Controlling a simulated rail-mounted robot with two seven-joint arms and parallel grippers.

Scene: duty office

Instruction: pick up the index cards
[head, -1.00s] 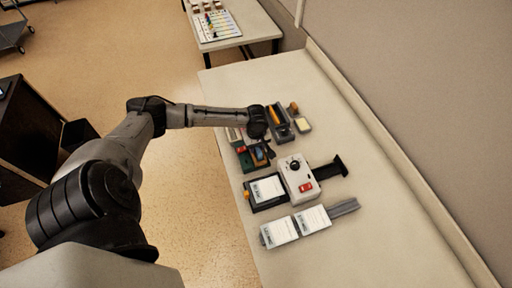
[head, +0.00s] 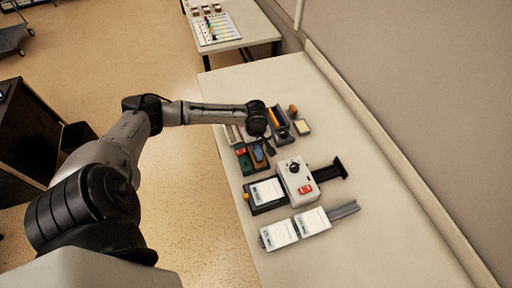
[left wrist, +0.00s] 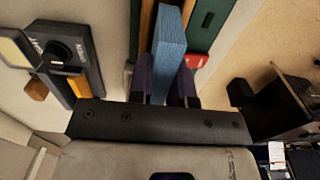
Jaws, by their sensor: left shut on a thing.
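The index cards appear to be the blue stack with fine layered edges (left wrist: 168,42) in the left wrist view. It stands between the two dark fingers of my left gripper (left wrist: 165,88), which is shut on it. An orange-brown strip and a dark green block flank the stack closely. In the head view my left gripper (head: 260,130) is over the far group of small items on the table, and the wrist hides part of them. I cannot tell there whether the stack is clear of its holder. My right gripper is not in view.
A dark tray with an orange item (head: 276,118) is beside the gripper. The table's right side is clear, along the wall.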

